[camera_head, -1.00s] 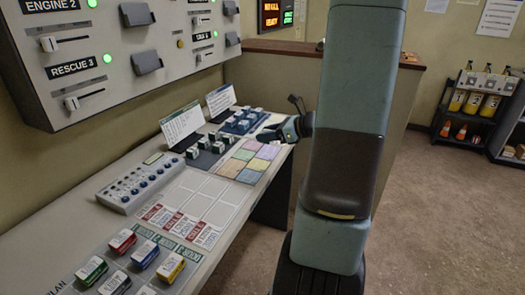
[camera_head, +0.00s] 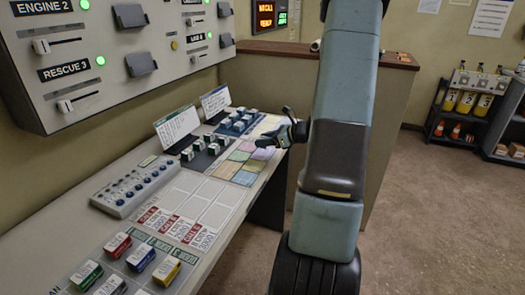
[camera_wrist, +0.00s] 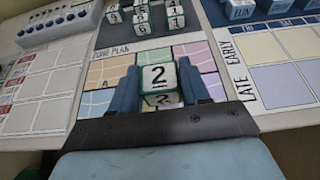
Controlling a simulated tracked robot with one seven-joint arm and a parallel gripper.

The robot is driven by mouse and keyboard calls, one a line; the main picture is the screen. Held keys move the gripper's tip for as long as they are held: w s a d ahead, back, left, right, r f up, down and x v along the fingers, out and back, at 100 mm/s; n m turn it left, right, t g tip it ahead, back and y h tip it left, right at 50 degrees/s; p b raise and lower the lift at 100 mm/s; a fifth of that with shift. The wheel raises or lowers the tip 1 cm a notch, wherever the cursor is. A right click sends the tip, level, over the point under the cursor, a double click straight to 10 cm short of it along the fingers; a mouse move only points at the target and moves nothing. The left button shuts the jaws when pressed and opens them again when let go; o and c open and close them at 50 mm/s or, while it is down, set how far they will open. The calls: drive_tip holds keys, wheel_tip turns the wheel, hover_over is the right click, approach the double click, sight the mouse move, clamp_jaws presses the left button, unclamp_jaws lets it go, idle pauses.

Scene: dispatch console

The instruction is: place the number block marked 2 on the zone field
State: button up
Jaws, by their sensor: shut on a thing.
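The number block marked 2 (camera_wrist: 158,76) is white with green edges and shows a black 2 on two faces. My gripper (camera_wrist: 160,84) is shut on it, with a dark blue finger at each side. It also shows, small, over the far end of the desk in the head view (camera_head: 284,134). The block is over the zone plan (camera_wrist: 101,73), a sheet of pastel map fields. Orange, green, purple and yellow fields show around it. The block covers the field beneath, and I cannot tell whether it touches the sheet. The zone plan also lies on the desk in the head view (camera_head: 229,168).
Several other number blocks (camera_wrist: 143,28) stand on a dark mat just beyond the plan. A calendar sheet (camera_wrist: 280,80) marked early and late lies right of it. A button box (camera_wrist: 58,24) and card sheet (camera_wrist: 35,92) lie left. Coloured unit blocks (camera_head: 140,257) stand nearer in the head view.

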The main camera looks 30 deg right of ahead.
sight(264, 156)
drive_tip(key=shift+w+d+f, duration=0.15)
drive_tip(key=shift+w+f, duration=0.35)
drive_tip(key=shift+f, duration=0.15)
drive_tip(key=shift+w+d+f, duration=0.15)
drive_tip(key=shift+w+f, duration=0.3)
drive_tip(key=shift+f, duration=1.7)
drive_tip(key=shift+f, duration=0.1)
drive_tip(key=o, duration=1)
